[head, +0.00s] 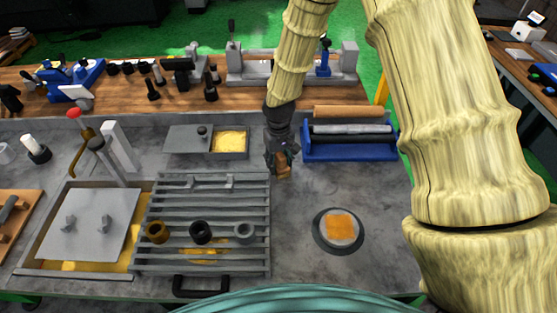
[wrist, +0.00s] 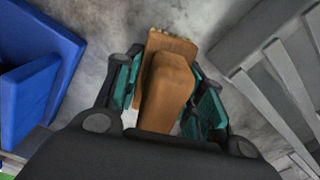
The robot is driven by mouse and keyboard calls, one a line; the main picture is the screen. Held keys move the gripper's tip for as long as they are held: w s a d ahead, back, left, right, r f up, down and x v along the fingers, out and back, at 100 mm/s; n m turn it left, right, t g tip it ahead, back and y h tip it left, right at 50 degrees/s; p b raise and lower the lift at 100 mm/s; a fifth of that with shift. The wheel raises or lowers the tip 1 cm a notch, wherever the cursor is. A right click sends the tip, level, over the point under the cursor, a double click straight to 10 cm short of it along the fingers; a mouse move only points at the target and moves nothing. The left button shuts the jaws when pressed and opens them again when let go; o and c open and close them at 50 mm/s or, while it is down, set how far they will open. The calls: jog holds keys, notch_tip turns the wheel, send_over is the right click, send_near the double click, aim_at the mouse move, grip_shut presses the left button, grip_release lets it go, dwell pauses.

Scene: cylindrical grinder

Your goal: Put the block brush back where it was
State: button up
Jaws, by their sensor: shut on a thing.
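The block brush (wrist: 165,90) is a brown wooden piece with a raised handle. It sits between the fingers of my gripper (wrist: 165,100) in the wrist view. In the head view my gripper (head: 281,165) points down, shut on the brush (head: 284,171), between the slatted rack and the blue holder. The brush looks to be above the grey table (head: 330,180); whether it touches the surface I cannot tell. Its underside is hidden.
A blue holder (head: 350,152) with rolls stands right of my gripper. A slatted grey rack (head: 205,185) with several rings lies to the left. A round dish with an orange square (head: 340,226) is at front right. A tray with yellow contents (head: 230,141) is behind left.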

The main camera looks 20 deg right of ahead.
jog(key=shift+s+r, duration=0.1)
jog(key=shift+s, duration=0.1)
jog(key=shift+w+f, duration=0.1)
jog(key=shift+f, duration=0.1)
jog(key=o, duration=0.8)
jog(key=shift+r, duration=0.25)
jog(key=shift+r+b, duration=2.15)
jog(key=shift+r, duration=3.75)
